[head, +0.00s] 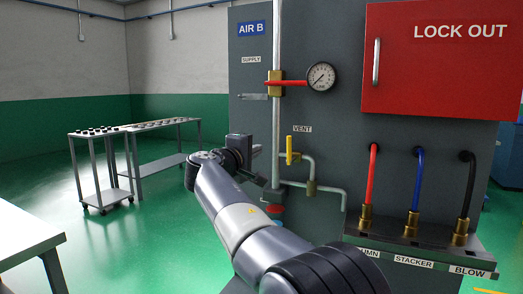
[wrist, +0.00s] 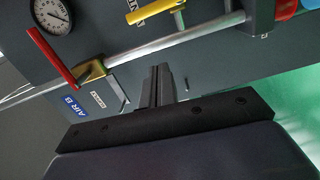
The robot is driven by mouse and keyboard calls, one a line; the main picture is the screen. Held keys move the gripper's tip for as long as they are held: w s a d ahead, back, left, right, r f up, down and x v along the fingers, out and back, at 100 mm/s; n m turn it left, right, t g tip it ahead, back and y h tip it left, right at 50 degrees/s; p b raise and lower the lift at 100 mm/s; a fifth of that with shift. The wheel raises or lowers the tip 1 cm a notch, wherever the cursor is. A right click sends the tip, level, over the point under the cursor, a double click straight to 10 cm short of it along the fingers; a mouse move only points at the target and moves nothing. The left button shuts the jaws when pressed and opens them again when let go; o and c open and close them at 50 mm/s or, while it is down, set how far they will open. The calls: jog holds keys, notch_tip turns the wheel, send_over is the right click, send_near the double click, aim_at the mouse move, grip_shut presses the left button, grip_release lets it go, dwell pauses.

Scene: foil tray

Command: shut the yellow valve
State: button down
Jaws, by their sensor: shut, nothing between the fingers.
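The yellow valve handle (head: 289,150) stands upright under the VENT label on the grey panel in the head view, just right of the tall vertical pipe. It also shows at the top of the wrist view (wrist: 155,11), partly cut off by the frame edge. My gripper (head: 257,150) is left of the vertical pipe at about the height of the yellow handle, apart from it. In the wrist view its fingers (wrist: 160,70) are together and empty, with a gap between them and the yellow handle.
A red lever (head: 286,83) and a gauge (head: 321,76) are above the yellow valve. The vertical pipe (head: 277,130) stands between my gripper and the yellow handle. A red LOCK OUT cabinet (head: 450,65) and red, blue and black hoses (head: 418,180) are to the right.

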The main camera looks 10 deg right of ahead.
jog(key=v, duration=0.4)
jog(key=shift+s+a+r, duration=0.1)
jog(key=shift+s, duration=0.1)
